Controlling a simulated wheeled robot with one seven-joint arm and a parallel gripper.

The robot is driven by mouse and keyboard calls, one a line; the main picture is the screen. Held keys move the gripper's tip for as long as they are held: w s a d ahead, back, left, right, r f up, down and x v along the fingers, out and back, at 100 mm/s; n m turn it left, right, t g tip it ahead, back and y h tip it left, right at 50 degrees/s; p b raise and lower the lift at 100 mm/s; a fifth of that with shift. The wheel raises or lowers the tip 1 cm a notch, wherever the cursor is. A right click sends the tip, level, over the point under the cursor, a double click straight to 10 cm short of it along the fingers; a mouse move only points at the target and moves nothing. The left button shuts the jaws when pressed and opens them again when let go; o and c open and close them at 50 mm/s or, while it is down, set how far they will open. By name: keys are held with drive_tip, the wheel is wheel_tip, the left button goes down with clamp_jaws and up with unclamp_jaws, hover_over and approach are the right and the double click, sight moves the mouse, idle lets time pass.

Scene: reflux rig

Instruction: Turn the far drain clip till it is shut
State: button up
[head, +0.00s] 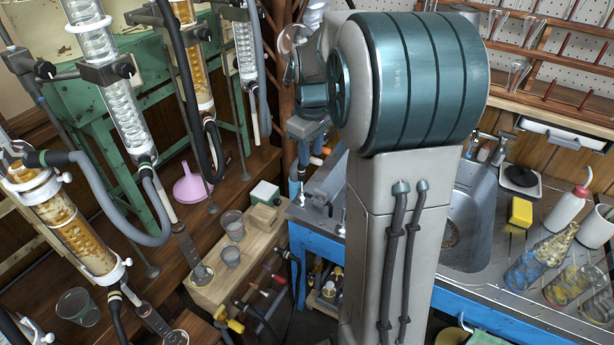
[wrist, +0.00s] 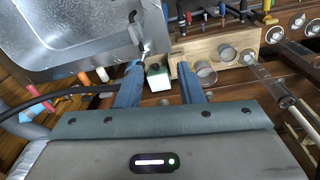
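My gripper (wrist: 158,67) is open in the wrist view, its two blue fingers apart with nothing clearly held between them. A white and green box (wrist: 157,78) shows between and beyond the fingers. In the head view my gripper (head: 301,165) is partly hidden behind my arm, by the left corner of the blue sink bench. Small orange handles (head: 316,160) show beside it, and an orange handle (wrist: 102,75) shows left of the fingers in the wrist view. Red handles (head: 266,292) sit on a low pipe row. I cannot tell which part is the far drain clip.
The metal sink (wrist: 85,35) lies close to the fingers. A wooden block (head: 232,258) with beakers stands left of the bench. A black hose (wrist: 55,98) runs towards the left finger. Glass condensers (head: 115,110) and hoses crowd the left.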

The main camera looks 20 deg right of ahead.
drive_tip(key=n+b, duration=0.1)
drive_tip(key=n, duration=0.1)
hover_over(320, 191)
wheel_tip(320, 191, down, 6)
drive_tip(key=r, duration=0.1)
drive_tip(key=shift+g, duration=0.4)
wheel_tip(320, 191, down, 14)
drive_tip(key=shift+s+f+b, duration=0.1)
drive_tip(key=shift+f+b, duration=0.1)
drive_tip(key=shift+b, duration=0.1)
clamp_jaws()
